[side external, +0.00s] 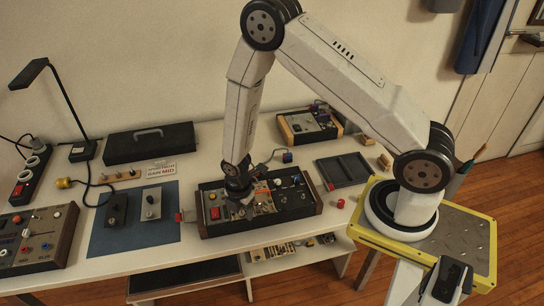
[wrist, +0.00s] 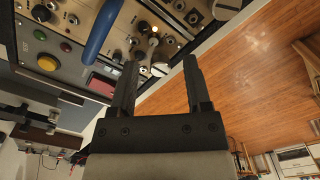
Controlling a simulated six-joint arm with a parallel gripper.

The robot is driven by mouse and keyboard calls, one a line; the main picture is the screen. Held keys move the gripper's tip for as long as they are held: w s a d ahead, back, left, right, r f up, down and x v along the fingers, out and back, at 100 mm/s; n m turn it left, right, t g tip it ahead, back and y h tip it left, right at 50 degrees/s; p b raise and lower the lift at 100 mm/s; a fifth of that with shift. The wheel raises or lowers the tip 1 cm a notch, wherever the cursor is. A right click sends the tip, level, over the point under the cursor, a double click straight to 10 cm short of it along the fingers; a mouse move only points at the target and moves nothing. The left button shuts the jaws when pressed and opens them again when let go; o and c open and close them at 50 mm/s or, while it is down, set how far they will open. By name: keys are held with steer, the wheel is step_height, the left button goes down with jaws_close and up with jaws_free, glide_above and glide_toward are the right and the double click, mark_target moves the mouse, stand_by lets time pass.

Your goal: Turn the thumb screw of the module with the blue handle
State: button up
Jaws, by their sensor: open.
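The blue handle (wrist: 101,30) crosses a light module panel in the upper part of the wrist view. Several small knobs and screws sit near it. A pale round knob (wrist: 160,69) shows between my fingertips in that view; I cannot tell if it is the thumb screw. My gripper (wrist: 160,62) is open, with nothing held between its fingers. In the side view my gripper (side external: 238,198) points down over the left half of the dark-framed module rack (side external: 262,225). There it hides part of the panels, and the blue handle is not clear.
A red button module (side external: 215,213) is left of my gripper. A blue mat (side external: 130,238) with two small switch boxes lies further left. A dark tray (side external: 342,170) and another panel box (side external: 308,125) stand to the right and behind. The table's front edge is close to the rack.

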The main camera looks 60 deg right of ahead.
mark_target(242, 212)
steer(key=shift+r, duration=0.1)
steer(key=shift+r, duration=3.75)
steer(key=shift+r, duration=0.1)
steer(key=shift+s+r+m, duration=0.1)
steer(key=shift+r+m, duration=0.3)
steer(key=s+d+r+m+t, duration=0.2)
steer(key=s+r+m, duration=0.6)
steer(key=r+m, duration=0.4)
steer(key=m, duration=0.5)
steer(key=shift+d+r+t, duration=0.15)
steer(key=shift+r+t, duration=0.15)
steer(key=shift+r, duration=0.05)
